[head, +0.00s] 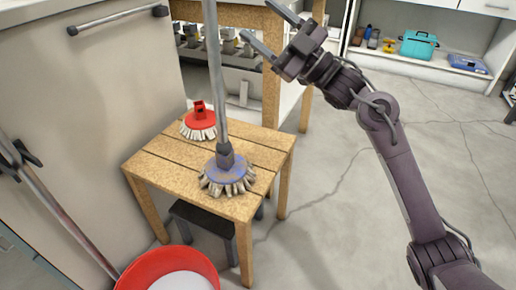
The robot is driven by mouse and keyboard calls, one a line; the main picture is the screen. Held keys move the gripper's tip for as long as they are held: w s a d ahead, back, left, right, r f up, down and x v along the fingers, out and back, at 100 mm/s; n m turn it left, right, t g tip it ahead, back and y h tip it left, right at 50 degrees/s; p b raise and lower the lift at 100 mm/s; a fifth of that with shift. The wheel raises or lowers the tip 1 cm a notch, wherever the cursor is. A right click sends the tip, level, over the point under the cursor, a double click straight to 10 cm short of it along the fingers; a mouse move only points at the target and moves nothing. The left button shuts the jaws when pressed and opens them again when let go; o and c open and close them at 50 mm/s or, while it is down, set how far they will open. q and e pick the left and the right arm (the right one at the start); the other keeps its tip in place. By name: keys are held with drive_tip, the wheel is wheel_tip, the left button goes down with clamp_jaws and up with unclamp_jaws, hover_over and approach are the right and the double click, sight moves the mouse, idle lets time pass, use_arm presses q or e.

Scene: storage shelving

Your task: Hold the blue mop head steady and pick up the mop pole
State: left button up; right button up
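The blue mop head (210,174) with pale bristles rests on a small wooden table (160,170), near its front right edge. The grey mop pole (214,75) stands nearly upright in the mop head's socket, and its top is cut off by the picture edge. My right gripper (270,28) is raised to the right of the pole, with its two fingers spread apart and pointing left. It looks empty and apart from the pole. My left gripper is not in view.
A red mop head (198,120) sits behind the blue one on the table. A red bucket (160,262) stands at front left, near a leaning pole (65,220). A white cabinet (95,85) flanks the left.

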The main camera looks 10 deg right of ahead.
wheel_tip(320, 180, down, 6)
drive_tip(key=w+m+g+h, duration=0.1)
drive_tip(key=w, duration=0.1)
drive_tip(key=m+g+h, duration=0.3)
drive_tip(key=m+g, duration=0.1)
drive_tip(key=g, duration=0.3)
approach(233, 162)
drive_tip(key=x, duration=0.4)
drive_tip(key=shift+w+r, duration=0.15)
drive_tip(key=shift+w, duration=0.15)
drive_tip(key=shift+s+a+f+g, duration=0.15)
drive_tip(key=shift+f+g, duration=0.1)
drive_tip(key=shift+g, duration=0.15)
drive_tip(key=a, duration=0.3)
drive_tip(key=w+a, duration=0.1)
drive_tip(key=a, duration=0.3)
drive_tip(key=shift+w+a, duration=0.15)
drive_tip(key=shift+w, duration=0.05)
drive_tip(key=c, duration=1.2)
